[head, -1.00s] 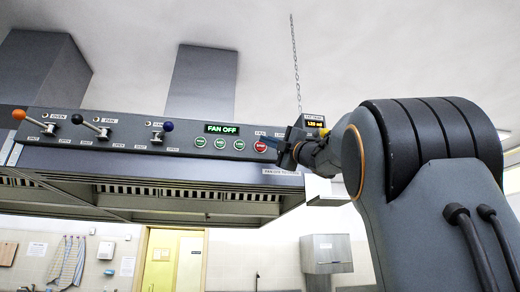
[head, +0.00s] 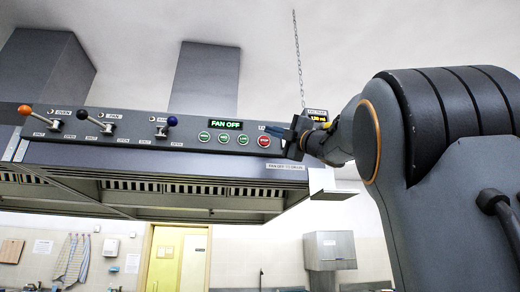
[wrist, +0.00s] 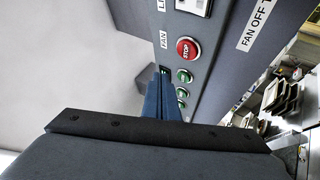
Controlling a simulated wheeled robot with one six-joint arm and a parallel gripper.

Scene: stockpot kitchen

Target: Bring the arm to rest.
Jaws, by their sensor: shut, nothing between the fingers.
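My gripper (head: 276,131) is raised in front of the right end of the hood's control panel (head: 180,131), close to the red STOP button (head: 264,141). In the wrist view its blue fingers (wrist: 158,100) are together with nothing between them, and the red STOP button (wrist: 188,48) is just beyond them. The fingers partly cover the green buttons (wrist: 184,76) in that view. Whether the fingertips touch the panel I cannot tell. The display (head: 226,124) reads FAN OFF. My arm reaches in from the right.
A chain (head: 298,60) hangs above the panel's right end. A steel wall cabinet (head: 330,251) and a yellow door (head: 178,259) are behind, below the hood.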

